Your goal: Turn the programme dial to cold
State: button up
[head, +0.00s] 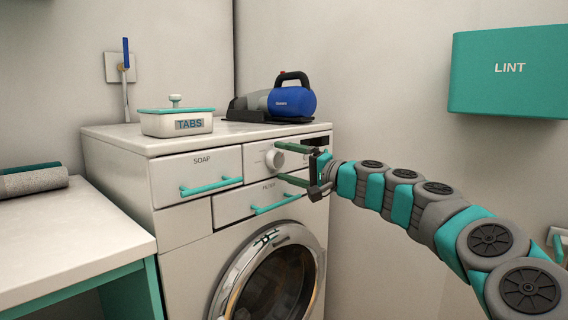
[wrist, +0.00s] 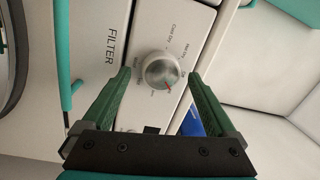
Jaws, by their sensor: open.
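The programme dial (head: 274,159) is a round pale knob on the washing machine's upper control panel. In the wrist view the dial (wrist: 162,72) shows a small red pointer mark toward its lower right, with printed labels around it; one reads like "Cold Dry", the others are too small to read surely. My gripper (head: 282,163) is open in front of the panel, its two green fingers pointing at it. In the wrist view my gripper (wrist: 160,78) has one finger on each side of the dial, with gaps visible; I cannot tell the depth of the fingertips.
The washing machine (head: 180,230) has a soap drawer (head: 200,170), a filter drawer (head: 240,205) with teal handles, and a round door (head: 275,280). A tabs box (head: 178,122) and a blue handheld vacuum (head: 290,102) stand on top. A teal lint box (head: 510,75) hangs at right.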

jog(key=v, duration=0.7)
jog(key=shift+b, duration=0.45)
jog(key=s+a+f+n+g+h, duration=0.1)
jog(key=s+a+f+n+g, duration=0.2)
jog(key=s, duration=0.5)
jog(key=s+a+f+n+g+h, duration=0.1)
jog(key=s+a+n+g, duration=0.1)
jog(key=s+a, duration=0.4)
jog(key=s+d+f+n+g+h, duration=0.1)
jog(key=s+f+n+g+h, duration=0.15)
jog(key=s+f, duration=0.6)
jog(key=s+d+f+m+g+h, duration=0.3)
jog(key=s+d+f+h, duration=0.8)
jog(key=s+d+f, duration=1.1)
jog(key=s+f+g, duration=0.1)
jog(key=s+g, duration=0.1)
jog(key=s, duration=0.1)
jog(key=shift+s+f, duration=0.2)
jog(key=shift+f, duration=0.05)
